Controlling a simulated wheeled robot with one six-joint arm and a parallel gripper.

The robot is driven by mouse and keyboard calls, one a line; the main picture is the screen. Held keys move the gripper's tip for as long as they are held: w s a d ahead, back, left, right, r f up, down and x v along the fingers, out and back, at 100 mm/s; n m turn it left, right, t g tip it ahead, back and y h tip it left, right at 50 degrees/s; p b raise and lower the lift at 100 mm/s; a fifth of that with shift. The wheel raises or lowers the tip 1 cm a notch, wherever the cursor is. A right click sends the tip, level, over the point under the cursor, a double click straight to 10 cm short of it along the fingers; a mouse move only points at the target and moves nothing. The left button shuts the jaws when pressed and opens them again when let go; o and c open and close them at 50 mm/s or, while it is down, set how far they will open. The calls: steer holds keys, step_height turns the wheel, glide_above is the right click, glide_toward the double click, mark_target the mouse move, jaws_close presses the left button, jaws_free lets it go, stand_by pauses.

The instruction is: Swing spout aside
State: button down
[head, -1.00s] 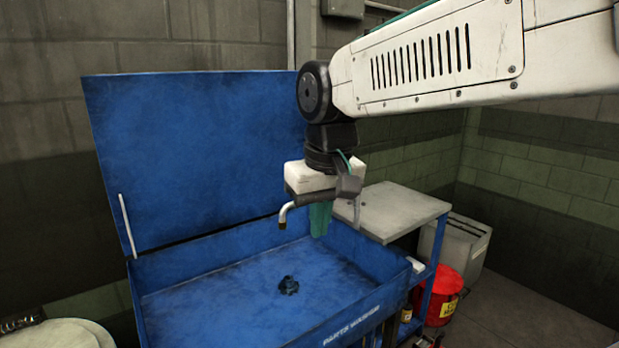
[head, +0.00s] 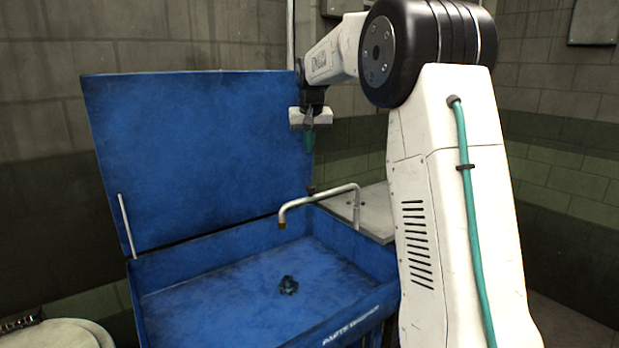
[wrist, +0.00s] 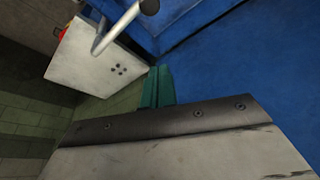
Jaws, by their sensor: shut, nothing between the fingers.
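The spout (head: 325,195) is a bent metal pipe with a brass-coloured tip. It rises near the right rim of the blue parts washer (head: 170,275), and its tip hangs over the basin's back right part. Part of the spout also shows at the top of the wrist view (wrist: 118,28). My gripper (head: 310,148) has green fingers that point down. It is above and behind the spout, in front of the raised blue lid, and apart from the spout. In the wrist view its green fingers (wrist: 157,88) are together with nothing between them.
The raised lid (head: 195,150) stands behind the basin. A dark small part (head: 288,285) lies on the basin floor. A grey-topped table (head: 372,212) stands right of the washer, partly hidden by my arm. A round pale lid (head: 60,335) is at the lower left.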

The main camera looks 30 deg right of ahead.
step_height(320, 180, down, 10)
steer(key=shift+s+a, duration=0.15)
steer(key=shift+s, duration=0.1)
stand_by(0.6)
